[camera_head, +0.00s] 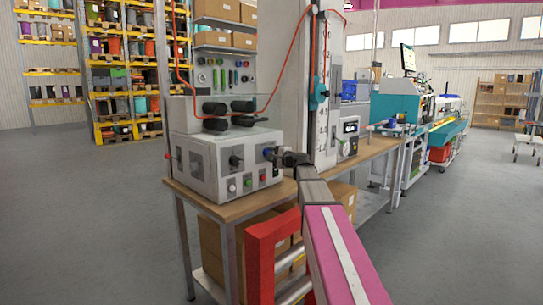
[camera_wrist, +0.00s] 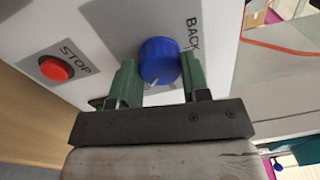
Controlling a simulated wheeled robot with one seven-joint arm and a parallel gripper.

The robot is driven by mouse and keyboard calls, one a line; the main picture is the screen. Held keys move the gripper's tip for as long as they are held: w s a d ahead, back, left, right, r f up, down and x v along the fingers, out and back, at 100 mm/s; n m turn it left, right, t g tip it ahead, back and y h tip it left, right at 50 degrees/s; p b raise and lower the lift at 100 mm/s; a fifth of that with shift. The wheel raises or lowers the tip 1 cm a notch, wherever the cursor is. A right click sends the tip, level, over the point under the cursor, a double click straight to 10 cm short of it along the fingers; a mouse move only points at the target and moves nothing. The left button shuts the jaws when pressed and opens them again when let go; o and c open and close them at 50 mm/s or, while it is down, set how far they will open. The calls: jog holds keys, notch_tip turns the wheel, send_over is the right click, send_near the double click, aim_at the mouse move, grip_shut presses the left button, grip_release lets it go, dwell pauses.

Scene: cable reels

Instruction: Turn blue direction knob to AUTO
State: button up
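The blue direction knob (camera_wrist: 159,60) is on the pale front panel of a control box (camera_head: 212,168). A white pointer mark shows at its lower edge in the wrist view, towards the lower left. The word BACK stands to its right there; no AUTO label is readable. My gripper (camera_wrist: 160,68) has its green fingers on either side of the knob, and both appear to touch it. In the head view my gripper (camera_head: 278,156) is at the right side of the box front, and it largely covers the knob.
A red STOP button (camera_wrist: 56,68) is left of the knob in the wrist view. A black knob (camera_head: 236,161) and several small buttons share the panel. The box stands on a wooden-topped bench (camera_head: 222,211). A red cable (camera_wrist: 280,47) runs close by at right.

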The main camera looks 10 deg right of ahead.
jog(key=o, duration=0.4)
jog(key=v, duration=1.1)
jog(key=shift+f, duration=0.1)
